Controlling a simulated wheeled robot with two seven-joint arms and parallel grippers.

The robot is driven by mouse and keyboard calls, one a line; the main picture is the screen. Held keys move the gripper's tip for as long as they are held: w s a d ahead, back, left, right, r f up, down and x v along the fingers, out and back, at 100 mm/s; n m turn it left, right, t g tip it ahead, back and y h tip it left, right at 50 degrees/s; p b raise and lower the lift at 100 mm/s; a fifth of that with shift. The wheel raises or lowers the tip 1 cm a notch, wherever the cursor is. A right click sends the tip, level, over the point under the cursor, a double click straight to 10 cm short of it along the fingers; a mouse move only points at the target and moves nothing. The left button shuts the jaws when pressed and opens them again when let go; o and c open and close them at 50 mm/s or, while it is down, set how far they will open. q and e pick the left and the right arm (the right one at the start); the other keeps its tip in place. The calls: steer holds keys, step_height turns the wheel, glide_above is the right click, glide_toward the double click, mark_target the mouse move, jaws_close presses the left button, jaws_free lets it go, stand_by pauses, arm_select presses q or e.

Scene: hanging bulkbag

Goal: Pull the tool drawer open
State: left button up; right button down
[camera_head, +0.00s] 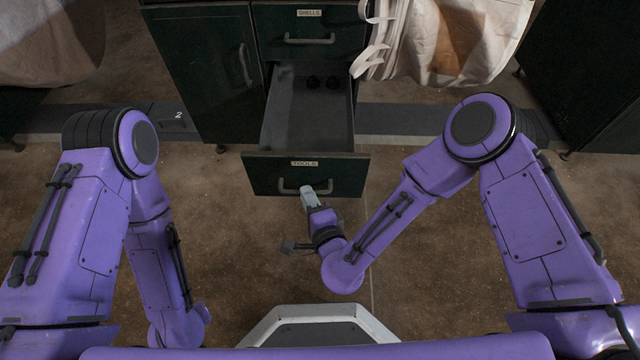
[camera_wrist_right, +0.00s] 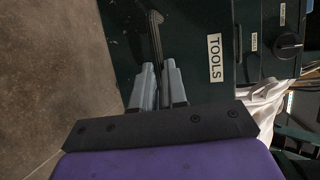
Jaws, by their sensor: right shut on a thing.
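The tool drawer (camera_head: 306,174), dark green with a "TOOLS" label, is pulled well out of the cabinet in the head view. Its grey inside shows, with a few small dark round items at the back. My right gripper (camera_head: 309,194) is at the drawer's bar handle (camera_head: 290,190), shut on it. In the right wrist view the two grey fingers (camera_wrist_right: 158,86) close around the handle (camera_wrist_right: 156,38), beside the label on the drawer front (camera_wrist_right: 195,50). My left arm hangs at the left; its gripper does not show.
A "SHELLS" drawer (camera_head: 310,30) above is shut. A cabinet door (camera_head: 205,70) left of it is shut. A whitish bulk bag (camera_head: 450,40) hangs at the right of the cabinet. The brown floor in front of the drawer is clear.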

steer(key=shift+s, duration=0.45)
steer(key=c, duration=1.2)
jaws_free()
steer(key=shift+o, duration=0.2)
steer(key=p+v, duration=0.2)
steer(key=v, duration=0.8)
steer(key=shift+s, duration=0.25)
